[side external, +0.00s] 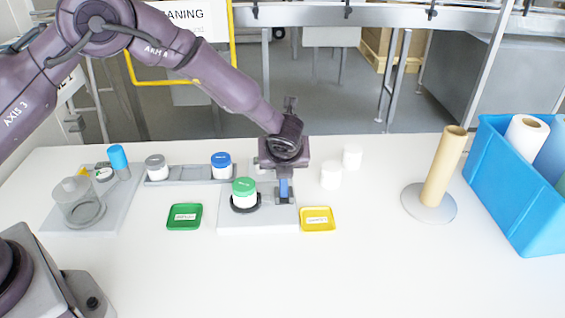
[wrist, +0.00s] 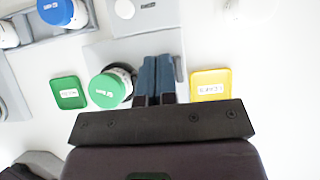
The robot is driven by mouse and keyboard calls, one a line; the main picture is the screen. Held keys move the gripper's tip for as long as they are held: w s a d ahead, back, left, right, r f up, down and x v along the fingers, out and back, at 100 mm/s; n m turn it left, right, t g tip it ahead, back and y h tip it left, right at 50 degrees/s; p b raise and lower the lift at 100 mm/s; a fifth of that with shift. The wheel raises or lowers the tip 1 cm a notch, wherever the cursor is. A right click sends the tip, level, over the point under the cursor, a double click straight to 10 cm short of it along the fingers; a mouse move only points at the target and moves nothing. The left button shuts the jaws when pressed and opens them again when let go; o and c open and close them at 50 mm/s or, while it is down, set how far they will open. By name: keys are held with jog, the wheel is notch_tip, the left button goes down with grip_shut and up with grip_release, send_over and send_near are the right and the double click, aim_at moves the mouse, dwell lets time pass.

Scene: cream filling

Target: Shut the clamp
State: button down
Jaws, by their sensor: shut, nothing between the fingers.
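A jar with a green lid (side external: 244,187) stands upright on a pale grey plate (side external: 234,223). A dark ring (side external: 246,209), which looks like the clamp, goes around its base; whether it is open or shut I cannot tell. The wrist view shows the green lid (wrist: 107,90) left of my fingers. My gripper (side external: 284,195) points down over the right part of the plate, beside the jar, at a small dark-and-grey fitting. In the wrist view its blue fingers (wrist: 155,72) are together with nothing between them. They hide part of the fitting.
A green tray (side external: 185,216) and a yellow tray (side external: 318,218) flank the plate. A grey rack (side external: 190,175) behind holds a blue-lidded jar (side external: 221,165) and a grey-lidded jar (side external: 155,167). White jars stand behind right. A cardboard-tube stand (side external: 443,170) and blue bin are farther right. The front table is clear.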

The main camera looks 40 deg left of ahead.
jog(key=shift+r, duration=0.1)
jog(key=shift+r, duration=0.65)
jog(key=v, duration=1.3)
jog(key=shift+s+d, duration=0.15)
